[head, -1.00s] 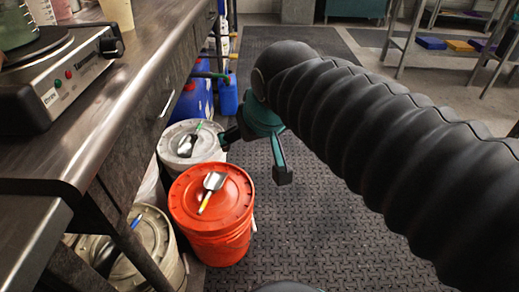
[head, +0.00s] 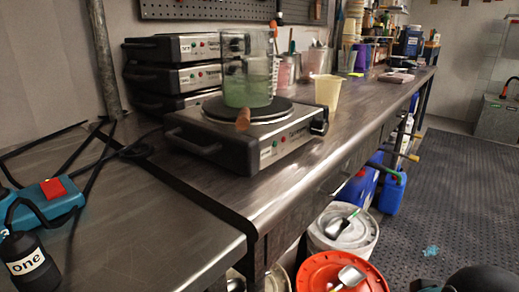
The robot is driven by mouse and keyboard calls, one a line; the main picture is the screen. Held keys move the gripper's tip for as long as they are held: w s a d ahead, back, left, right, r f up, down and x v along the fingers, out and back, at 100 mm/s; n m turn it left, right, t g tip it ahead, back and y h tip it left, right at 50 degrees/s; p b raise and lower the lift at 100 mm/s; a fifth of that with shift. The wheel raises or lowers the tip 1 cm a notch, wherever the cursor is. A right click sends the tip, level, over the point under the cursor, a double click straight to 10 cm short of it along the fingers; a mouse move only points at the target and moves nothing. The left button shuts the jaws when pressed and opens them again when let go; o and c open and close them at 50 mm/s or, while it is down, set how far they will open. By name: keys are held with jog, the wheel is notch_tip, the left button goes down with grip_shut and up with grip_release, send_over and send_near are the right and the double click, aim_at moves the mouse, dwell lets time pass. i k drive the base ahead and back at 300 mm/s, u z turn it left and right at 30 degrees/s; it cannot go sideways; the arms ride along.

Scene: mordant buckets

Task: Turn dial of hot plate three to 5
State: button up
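A hot plate (head: 236,135) with a steel front and black sides stands on the bench in the head view. Its black dial (head: 320,122) is at the right end of the front panel; its setting is too small to read. A small white label (head: 265,153) sits at the panel's left end, its word unclear. A glass beaker (head: 248,85) of green liquid stands on the plate, with a brown handle-like piece (head: 243,120) in front. Only a dark edge of my gripper (head: 428,285) shows at the bottom right, far below the dial; its fingers are hidden.
Stacked hot plates (head: 172,75) stand behind, left. A pale yellow cup (head: 327,93) stands behind the dial. A teal tool (head: 45,205) and black "one" object (head: 28,265) are at left. White (head: 343,230) and orange (head: 318,272) buckets stand below the bench; floor at right is free.

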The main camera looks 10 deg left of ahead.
aim_at(319, 127)
jog(key=u, duration=2.05)
jog(key=k, duration=0.65)
jog(key=z, duration=0.6)
